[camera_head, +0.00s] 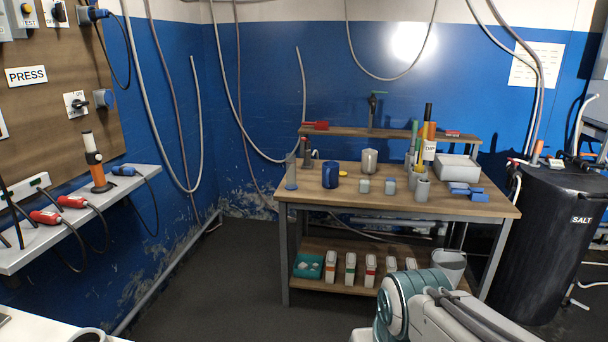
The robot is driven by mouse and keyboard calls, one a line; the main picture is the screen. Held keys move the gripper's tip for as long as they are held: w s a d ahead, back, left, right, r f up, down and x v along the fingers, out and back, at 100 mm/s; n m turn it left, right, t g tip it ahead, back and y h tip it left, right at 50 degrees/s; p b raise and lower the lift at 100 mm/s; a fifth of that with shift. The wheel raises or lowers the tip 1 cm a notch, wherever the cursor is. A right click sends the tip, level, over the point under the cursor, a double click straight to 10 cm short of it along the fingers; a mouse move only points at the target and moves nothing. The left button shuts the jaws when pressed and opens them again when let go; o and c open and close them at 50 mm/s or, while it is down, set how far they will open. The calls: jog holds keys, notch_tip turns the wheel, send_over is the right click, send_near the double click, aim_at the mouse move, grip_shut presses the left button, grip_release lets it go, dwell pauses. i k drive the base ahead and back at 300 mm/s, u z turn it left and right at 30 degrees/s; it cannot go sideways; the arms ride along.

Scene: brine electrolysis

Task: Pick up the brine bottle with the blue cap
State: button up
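I cannot make out for certain which thing is the brine bottle with the blue cap. Two small pale jars with dull bluish-grey tops, a left jar (364,186) and a right jar (389,186), stand upright on the wooden workbench (455,207). A dark blue mug-like container (330,175) stands left of them. Several white bottle-like containers with coloured labels, one with a green label (350,269), stand on the bench's lower shelf. Their tops are too small to read. My white and teal arm shows at the lower right, in front of the bench. My gripper is not visible.
The bench also holds a beige cup (369,161), a white bin (457,168), blue blocks (478,195) and tall tubes at the right. A teal tray (308,265) sits on the lower shelf. A black SALT barrel (545,250) stands right. The floor left of the bench is clear.

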aim_at(390, 187)
jog(key=z, duration=0.15)
jog(key=i, duration=1.55)
jog(key=z, duration=0.25)
jog(key=i, duration=1.5)
jog(key=z, duration=0.15)
